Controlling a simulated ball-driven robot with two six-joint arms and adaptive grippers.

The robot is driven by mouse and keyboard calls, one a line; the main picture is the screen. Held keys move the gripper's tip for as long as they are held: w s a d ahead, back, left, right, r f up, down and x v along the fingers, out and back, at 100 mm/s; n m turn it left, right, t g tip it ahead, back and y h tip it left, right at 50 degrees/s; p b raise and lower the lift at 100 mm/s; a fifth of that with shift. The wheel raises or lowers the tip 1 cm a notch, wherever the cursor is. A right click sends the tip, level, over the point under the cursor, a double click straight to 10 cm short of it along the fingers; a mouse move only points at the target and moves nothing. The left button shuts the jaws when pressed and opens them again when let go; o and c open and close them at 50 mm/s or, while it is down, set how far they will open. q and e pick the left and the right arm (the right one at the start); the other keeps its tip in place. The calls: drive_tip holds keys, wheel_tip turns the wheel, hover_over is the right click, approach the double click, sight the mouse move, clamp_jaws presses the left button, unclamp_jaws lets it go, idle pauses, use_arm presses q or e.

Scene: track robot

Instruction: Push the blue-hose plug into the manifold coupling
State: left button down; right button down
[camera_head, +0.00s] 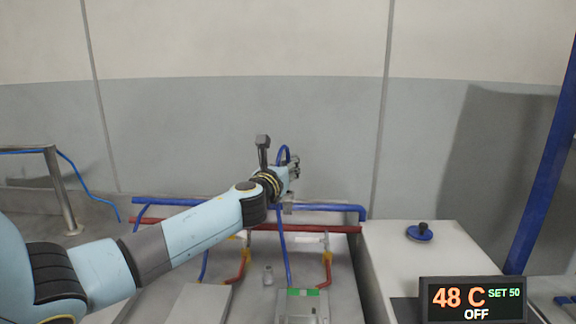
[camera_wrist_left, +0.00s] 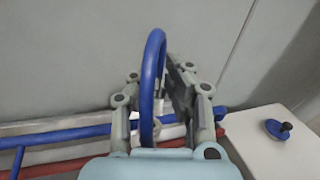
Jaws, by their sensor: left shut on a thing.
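My left gripper (camera_head: 295,166) is above the back of the bench, near the blue manifold pipe (camera_head: 335,207). It is shut on the plug of the blue hose; the plug itself is mostly hidden between the fingers. The blue hose (camera_head: 282,245) loops up over the gripper and hangs down to the bench. In the left wrist view the hose (camera_wrist_left: 149,75) arches high between the fingers. A grey fitting (camera_head: 288,203), which looks like the manifold coupling, sits on the blue pipe just below the gripper. I cannot tell whether the plug touches it. My right gripper is not in view.
A red pipe (camera_head: 320,228) runs under the blue one, with red branches (camera_head: 327,270) going down. A white cabinet with a blue-based knob (camera_head: 420,232) stands at right. A display (camera_head: 473,299) reads 48 C, SET 50, OFF. A grey wall is behind.

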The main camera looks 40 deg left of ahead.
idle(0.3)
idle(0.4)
use_arm(q)
drive_tip(key=shift+n, duration=0.3)
idle(0.3)
drive_tip(key=shift+f+b, duration=0.1)
drive_tip(key=shift+b, duration=0.2)
drive_tip(key=shift+f, duration=0.15)
drive_tip(key=shift+f+b, duration=0.2)
drive_tip(key=shift+b, duration=0.1)
drive_tip(key=shift+f+b, duration=1.1)
drive_tip(key=shift+f, duration=0.1)
